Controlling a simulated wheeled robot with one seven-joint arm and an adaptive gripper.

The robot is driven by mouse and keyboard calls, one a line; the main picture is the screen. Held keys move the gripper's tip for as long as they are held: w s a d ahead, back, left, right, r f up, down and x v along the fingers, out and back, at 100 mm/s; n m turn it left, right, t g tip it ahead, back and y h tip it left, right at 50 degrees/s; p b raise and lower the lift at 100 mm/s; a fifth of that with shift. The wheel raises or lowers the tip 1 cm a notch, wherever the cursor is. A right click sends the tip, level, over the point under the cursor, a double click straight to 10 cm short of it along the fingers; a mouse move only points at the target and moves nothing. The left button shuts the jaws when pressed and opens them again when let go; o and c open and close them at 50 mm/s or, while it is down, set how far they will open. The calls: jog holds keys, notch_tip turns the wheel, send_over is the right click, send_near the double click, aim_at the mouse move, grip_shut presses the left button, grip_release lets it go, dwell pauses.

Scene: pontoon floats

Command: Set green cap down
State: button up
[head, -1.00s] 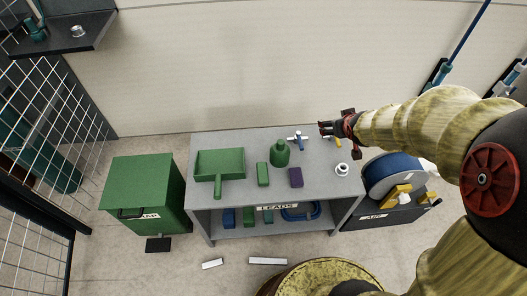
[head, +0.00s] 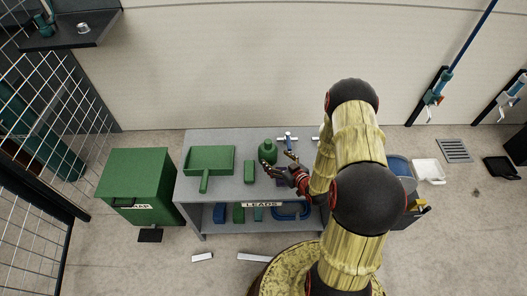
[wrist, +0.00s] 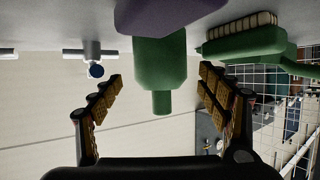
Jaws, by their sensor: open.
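A green bottle (head: 267,151) with a narrow neck stands on the grey bench. It also shows in the wrist view (wrist: 160,70), upside down in the picture, with its neck between my two fingers. My gripper (head: 278,160) is open beside the bottle, at its front right in the head view, and holds nothing. In the wrist view (wrist: 160,95) a gap shows on both sides of the neck. I cannot make out a green cap apart from the bottle, nor tell whether its top is capped.
A green dustpan (head: 210,159) and green brush (head: 249,171) lie left of the bottle on the bench (head: 190,190). A purple block (wrist: 150,14) and a blue-and-white valve (head: 287,138) are close by. A green bin (head: 135,180) stands left. My arm hides the bench's right end.

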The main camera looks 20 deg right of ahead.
aim_at(270, 149)
jog(key=b+x, duration=0.3)
jog(key=x, duration=0.4)
jog(key=shift+w+r, duration=0.1)
jog(key=shift+w, duration=0.1)
jog(key=shift+c, duration=0.4)
jog(key=c, duration=1.2)
jog(key=shift+r+p, duration=0.45)
jog(key=shift+r, duration=0.15)
jog(key=shift+c, duration=0.2)
notch_tip(270, 149, up, 2)
jog(key=shift+r+p, duration=0.2)
jog(key=shift+p, duration=0.55)
jog(key=s+a+r+p, duration=0.5)
jog(key=s+r, duration=0.4)
jog(key=s, duration=0.4)
jog(key=shift+a+r, duration=0.25)
jog(key=shift+a, duration=0.05)
